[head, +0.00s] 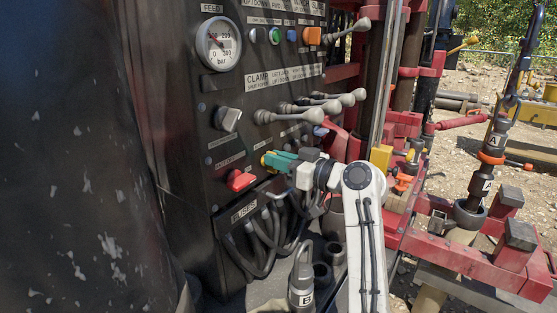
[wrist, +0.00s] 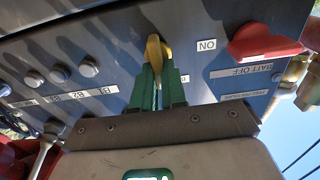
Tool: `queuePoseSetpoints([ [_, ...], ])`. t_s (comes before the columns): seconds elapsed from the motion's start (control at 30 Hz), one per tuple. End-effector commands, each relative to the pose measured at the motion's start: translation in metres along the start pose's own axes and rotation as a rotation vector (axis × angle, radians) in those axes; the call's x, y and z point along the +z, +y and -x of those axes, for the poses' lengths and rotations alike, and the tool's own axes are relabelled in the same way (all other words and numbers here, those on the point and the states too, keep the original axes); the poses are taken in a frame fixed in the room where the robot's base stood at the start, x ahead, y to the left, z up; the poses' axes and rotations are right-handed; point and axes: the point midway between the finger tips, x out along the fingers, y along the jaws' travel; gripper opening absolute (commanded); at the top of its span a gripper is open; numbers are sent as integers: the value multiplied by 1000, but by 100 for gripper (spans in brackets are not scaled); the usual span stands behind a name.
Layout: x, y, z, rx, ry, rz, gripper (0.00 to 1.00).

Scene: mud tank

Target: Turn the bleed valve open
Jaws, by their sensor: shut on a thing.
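The bleed valve is a small yellow handle on the dark control panel (head: 205,150). In the wrist view the yellow handle (wrist: 154,46) stands between the tips of my green fingers. In the head view only a bit of yellow (head: 264,160) shows at the fingertips. My gripper (head: 274,161) reaches the panel from the right, and its fingers are shut on the handle; it also shows in the wrist view (wrist: 156,72). The fingers hide part of the handle, and I cannot tell how far it is turned.
A grey knob (head: 227,119), several levers (head: 300,115) and a pressure gauge (head: 218,44) are above. Hoses (head: 265,240) hang below.

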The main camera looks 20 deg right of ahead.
Motion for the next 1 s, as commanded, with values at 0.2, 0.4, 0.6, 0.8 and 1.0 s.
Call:
queuePoseSetpoints([
  [0.2,0,0,0,0,0,0,0],
  [0.4,0,0,0,0,0,-7,0],
  [0.6,-1,1,0,0,0,-64,0],
  [0.8,-1,3,0,1,-1,-194,0],
  [1.0,-2,5,0,0,-1,-375,0],
])
